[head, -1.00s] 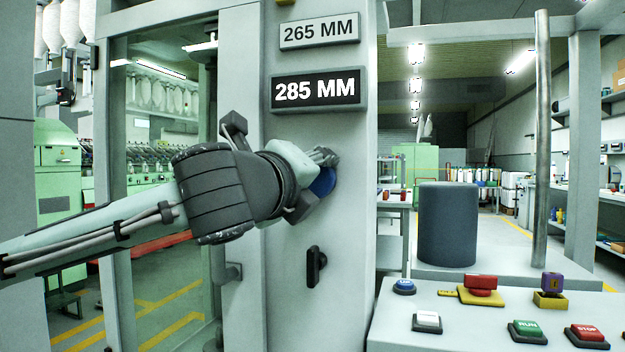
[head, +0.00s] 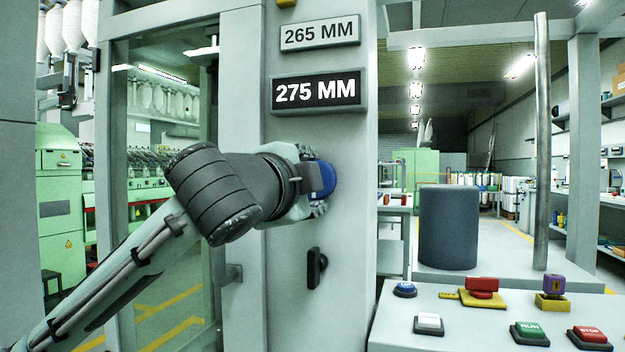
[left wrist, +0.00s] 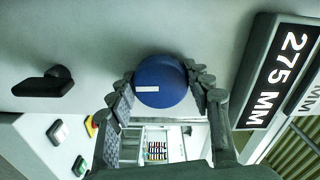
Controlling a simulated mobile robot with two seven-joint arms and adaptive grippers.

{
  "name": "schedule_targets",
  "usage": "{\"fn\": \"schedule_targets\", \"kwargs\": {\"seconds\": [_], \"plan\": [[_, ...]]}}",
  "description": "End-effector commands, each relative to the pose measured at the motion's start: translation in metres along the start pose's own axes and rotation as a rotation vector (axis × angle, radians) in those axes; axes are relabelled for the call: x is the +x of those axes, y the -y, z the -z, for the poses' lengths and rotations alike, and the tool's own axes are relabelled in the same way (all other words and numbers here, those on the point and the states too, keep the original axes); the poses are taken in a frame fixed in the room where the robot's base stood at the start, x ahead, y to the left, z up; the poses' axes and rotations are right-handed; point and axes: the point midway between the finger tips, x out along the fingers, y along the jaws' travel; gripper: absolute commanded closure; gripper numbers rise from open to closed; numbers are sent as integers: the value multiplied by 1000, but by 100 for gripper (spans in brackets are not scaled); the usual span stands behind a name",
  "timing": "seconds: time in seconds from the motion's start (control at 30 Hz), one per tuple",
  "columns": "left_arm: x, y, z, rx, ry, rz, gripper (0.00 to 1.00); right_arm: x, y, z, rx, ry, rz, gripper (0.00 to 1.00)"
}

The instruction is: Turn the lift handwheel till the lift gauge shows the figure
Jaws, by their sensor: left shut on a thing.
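The blue lift handwheel (head: 324,179) is on the grey column, partly hidden behind my left gripper (head: 312,182). In the left wrist view the handwheel (left wrist: 160,83) shows a white mark on its face, and my left gripper's fingers (left wrist: 163,92) are shut on it from both sides. The dark lift gauge (head: 317,91) reads 275 MM; it also shows in the left wrist view (left wrist: 283,72). The light figure plate (head: 320,34) above it reads 265 MM. My right gripper is not in view.
A black lever handle (head: 316,267) is on the column below the handwheel. To the right, a console (head: 470,325) carries a green RUN button (head: 529,333), a red STOP button (head: 588,340) and other controls. A dark grey cylinder (head: 448,227) stands behind it.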

Motion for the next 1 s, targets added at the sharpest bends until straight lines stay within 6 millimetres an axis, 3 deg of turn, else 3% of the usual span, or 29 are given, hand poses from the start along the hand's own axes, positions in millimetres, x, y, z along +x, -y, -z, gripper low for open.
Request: {"fn": "schedule_targets", "kwargs": {"seconds": [0.57, 1.0], "plan": [[0, -2, 1, -552, 0, -5, 79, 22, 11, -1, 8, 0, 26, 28], [0, -2, 2, -887, 1, -3, 79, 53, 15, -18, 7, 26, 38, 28]]}}
